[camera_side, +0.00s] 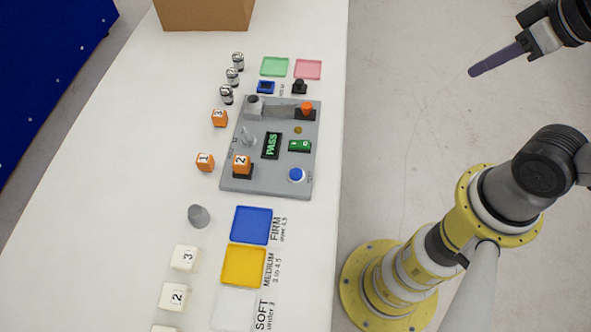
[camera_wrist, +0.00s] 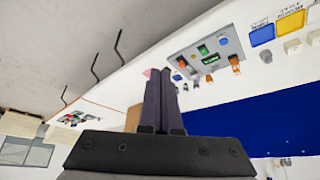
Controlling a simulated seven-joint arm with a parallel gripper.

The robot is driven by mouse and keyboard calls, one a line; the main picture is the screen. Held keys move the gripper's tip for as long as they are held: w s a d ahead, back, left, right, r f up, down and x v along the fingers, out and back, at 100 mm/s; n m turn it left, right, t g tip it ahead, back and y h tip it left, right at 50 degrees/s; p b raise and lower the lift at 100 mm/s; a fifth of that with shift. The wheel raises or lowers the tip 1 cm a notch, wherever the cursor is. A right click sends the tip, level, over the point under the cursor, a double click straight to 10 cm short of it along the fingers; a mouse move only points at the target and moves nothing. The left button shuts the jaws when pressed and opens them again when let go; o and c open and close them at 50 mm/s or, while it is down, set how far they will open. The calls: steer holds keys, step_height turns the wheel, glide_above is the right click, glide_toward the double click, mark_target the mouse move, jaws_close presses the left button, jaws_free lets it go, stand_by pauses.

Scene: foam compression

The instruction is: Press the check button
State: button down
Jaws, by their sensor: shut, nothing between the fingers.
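My gripper (camera_side: 476,71) is shut and empty, up in the air to the right of the white table, well apart from the panel. In the wrist view its two dark fingers (camera_wrist: 158,98) lie together. The grey panel (camera_side: 228,178) bears a round blue button (camera_side: 296,174) at its near right corner, with small lettering beside it that I cannot read. A small black device (camera_side: 300,86) stands behind the panel. I cannot tell from the lettering which is the check button. The panel's display (camera_side: 271,145) reads PASS. An orange block marked 2 (camera_side: 241,164) stands on the panel.
Orange blocks 1 (camera_side: 205,161) and 3 (camera_side: 219,118) stand left of the panel. Blue (camera_side: 252,225) and yellow (camera_side: 243,266) trays lie in front, with white blocks (camera_side: 184,257) to their left. Green (camera_side: 274,66) and pink (camera_side: 308,69) trays lie behind. A cardboard box (camera_side: 205,14) stands farther back.

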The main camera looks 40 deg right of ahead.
steer(key=w+a+r+m+t+y, duration=0.1)
steer(key=w+a+m+t, duration=0.3)
steer(key=w, duration=0.6)
steer(key=w+a+r+m+t+y, duration=0.1)
steer(key=w+a+m+t+y, duration=0.1)
steer(key=w+a, duration=0.5)
steer(key=n+g, duration=0.1)
steer(key=g, duration=0.2)
glide_above(300, 177)
step_height(300, 177, down, 20)
steer(key=shift+f, duration=0.1)
steer(key=shift+f, duration=4.3)
steer(key=shift+f, duration=0.1)
